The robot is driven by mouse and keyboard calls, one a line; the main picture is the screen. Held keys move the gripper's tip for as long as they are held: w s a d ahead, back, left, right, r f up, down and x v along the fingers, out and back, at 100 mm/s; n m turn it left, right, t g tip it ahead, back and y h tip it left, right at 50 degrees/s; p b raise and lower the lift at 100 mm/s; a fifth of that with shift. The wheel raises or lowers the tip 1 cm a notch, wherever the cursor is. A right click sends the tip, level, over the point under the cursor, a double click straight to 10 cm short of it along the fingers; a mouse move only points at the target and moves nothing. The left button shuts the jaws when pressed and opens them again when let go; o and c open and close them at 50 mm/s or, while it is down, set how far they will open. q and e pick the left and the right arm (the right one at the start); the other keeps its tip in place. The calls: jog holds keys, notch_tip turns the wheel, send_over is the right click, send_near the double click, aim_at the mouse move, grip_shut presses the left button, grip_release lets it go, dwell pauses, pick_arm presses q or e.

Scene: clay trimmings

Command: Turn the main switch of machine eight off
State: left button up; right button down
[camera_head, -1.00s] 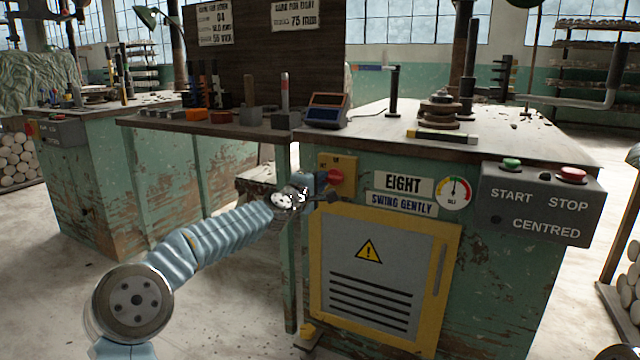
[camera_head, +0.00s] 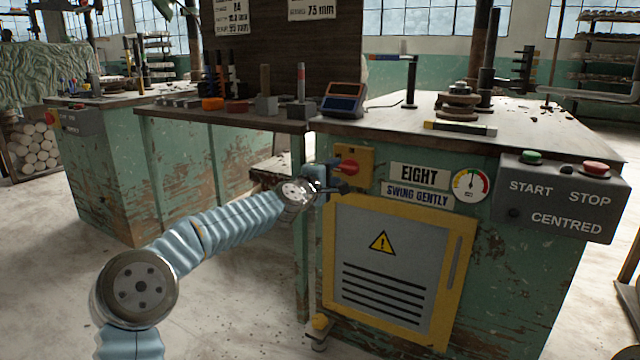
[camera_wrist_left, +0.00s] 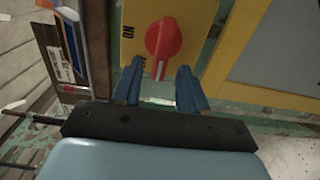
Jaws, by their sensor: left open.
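The main switch of machine eight is a red rotary knob (camera_head: 349,168) on a yellow plate (camera_head: 366,156), left of the EIGHT sign (camera_head: 419,174). In the left wrist view the knob (camera_wrist_left: 163,40) has a white mark at its lower end. An ON label (camera_wrist_left: 128,31) is left of the knob; a second label below it is partly hidden by a finger. My left gripper (camera_head: 338,182) is beside the switch. In the left wrist view its two blue fingers (camera_wrist_left: 160,88) are apart and empty, just below the knob; contact is not visible. My right gripper is out of view.
A grey box with START and STOP buttons (camera_head: 560,198) is at the right. A yellow-framed cabinet door (camera_head: 398,270) is below the signs. A shelf with tools (camera_head: 225,117) juts out above my left arm. The floor at the left is free.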

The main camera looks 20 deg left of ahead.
pick_arm(q)
jog(key=b+v, duration=0.1)
jog(key=v, duration=1.1)
jog(key=shift+s, duration=0.2)
